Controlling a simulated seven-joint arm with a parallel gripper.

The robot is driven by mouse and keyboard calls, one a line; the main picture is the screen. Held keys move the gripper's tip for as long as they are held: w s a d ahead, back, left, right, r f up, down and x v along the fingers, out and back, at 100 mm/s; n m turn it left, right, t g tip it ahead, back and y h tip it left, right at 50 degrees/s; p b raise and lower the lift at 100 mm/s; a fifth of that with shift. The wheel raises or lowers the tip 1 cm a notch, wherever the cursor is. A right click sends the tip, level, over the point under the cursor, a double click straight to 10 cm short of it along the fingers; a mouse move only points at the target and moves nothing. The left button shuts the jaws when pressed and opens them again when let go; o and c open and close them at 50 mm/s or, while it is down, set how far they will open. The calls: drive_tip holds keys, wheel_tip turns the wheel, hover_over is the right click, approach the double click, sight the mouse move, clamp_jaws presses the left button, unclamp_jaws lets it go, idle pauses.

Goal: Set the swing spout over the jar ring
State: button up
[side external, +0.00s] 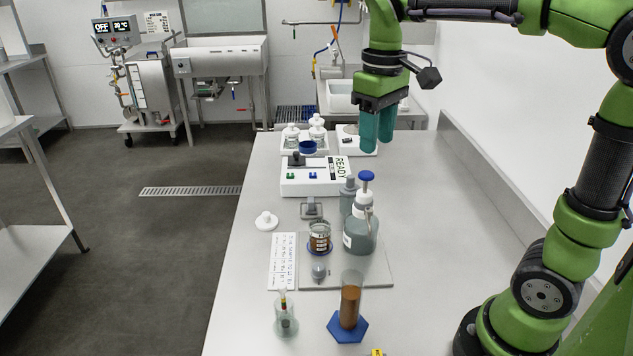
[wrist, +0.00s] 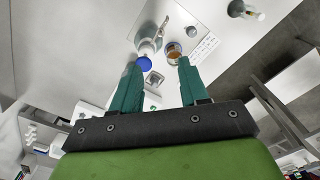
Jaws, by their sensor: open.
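The dispenser bottle (side external: 360,237) stands upright on a grey plate, with a white collar and a blue knob (side external: 366,176) on top. Its swing spout (side external: 369,211) seems to hang on the near right side of the neck, away from the jar. The jar (side external: 320,232), with brown contents, stands left of the bottle, with a blue ring (side external: 319,248) around its lower part. My gripper (side external: 377,145) is open and empty, high above the bench behind the bottle. In the wrist view, the blue knob (wrist: 144,63) and jar (wrist: 174,52) show beyond the fingertips (wrist: 158,66).
A brown-filled cylinder (side external: 350,303) on a blue foot and a small glass (side external: 285,318) stand in front. A READY box (side external: 315,177) and a tray with white-capped bottles (side external: 292,136) are behind. A wall bounds the bench on the right; the bench right of the bottle is clear.

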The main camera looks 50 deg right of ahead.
sight(369, 209)
wheel_tip(369, 209, down, 15)
drive_tip(key=shift+r, duration=0.1)
drive_tip(key=shift+c, duration=0.2)
clamp_jaws()
idle(0.4)
